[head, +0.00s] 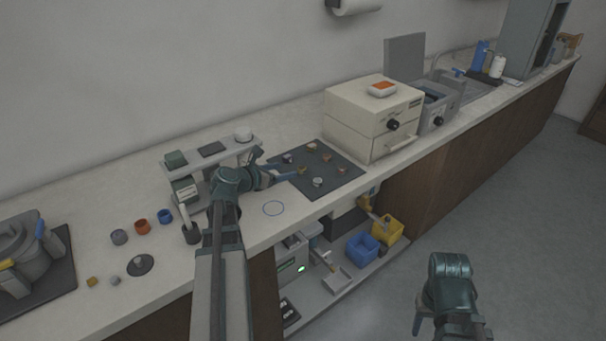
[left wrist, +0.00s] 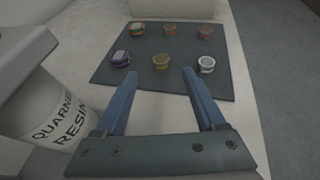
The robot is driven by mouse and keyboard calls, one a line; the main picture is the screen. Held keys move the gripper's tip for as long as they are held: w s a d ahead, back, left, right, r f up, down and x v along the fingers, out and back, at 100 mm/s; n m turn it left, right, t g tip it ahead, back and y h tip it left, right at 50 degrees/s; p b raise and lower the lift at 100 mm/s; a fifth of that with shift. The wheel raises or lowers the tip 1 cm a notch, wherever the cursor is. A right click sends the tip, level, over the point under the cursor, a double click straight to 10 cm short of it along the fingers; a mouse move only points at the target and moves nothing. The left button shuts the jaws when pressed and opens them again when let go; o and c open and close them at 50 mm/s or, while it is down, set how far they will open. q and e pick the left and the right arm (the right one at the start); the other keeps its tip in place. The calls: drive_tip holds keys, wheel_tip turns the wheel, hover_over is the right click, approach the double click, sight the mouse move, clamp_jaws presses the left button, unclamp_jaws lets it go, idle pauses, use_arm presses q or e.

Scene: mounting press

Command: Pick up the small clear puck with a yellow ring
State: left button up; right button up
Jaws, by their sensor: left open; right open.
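The small puck with a yellow ring (head: 302,170) sits on a dark mat (head: 335,186), in the middle of the near row of pucks. In the left wrist view the yellowish puck (left wrist: 161,61) lies just beyond the fingertips, centred between them. My left gripper (head: 284,172) is open and empty, its two blue fingers pointing at this puck; the gap also shows in the left wrist view (left wrist: 161,73). I cannot tell its exact height above the mat. My right gripper (head: 419,325) is open, low at the right, away from the counter.
A jar labelled "QUARNEL RESIN" (left wrist: 58,118) is close on the left. A beige box oven (head: 370,120) stands beyond the mat.

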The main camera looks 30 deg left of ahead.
sight(301, 168)
use_arm(q)
drive_tip(key=shift+b+x, duration=0.45)
drive_tip(key=shift+x, duration=1.4)
drive_tip(key=b+x, duration=0.1)
drive_tip(key=x, duration=0.1)
drive_tip(key=b+x, duration=0.1)
drive_tip(key=x, duration=0.2)
drive_tip(key=shift+f+b, duration=0.3)
drive_tip(key=shift+f, duration=0.05)
drive_tip(key=shift+r, duration=0.1)
clamp_jaws()
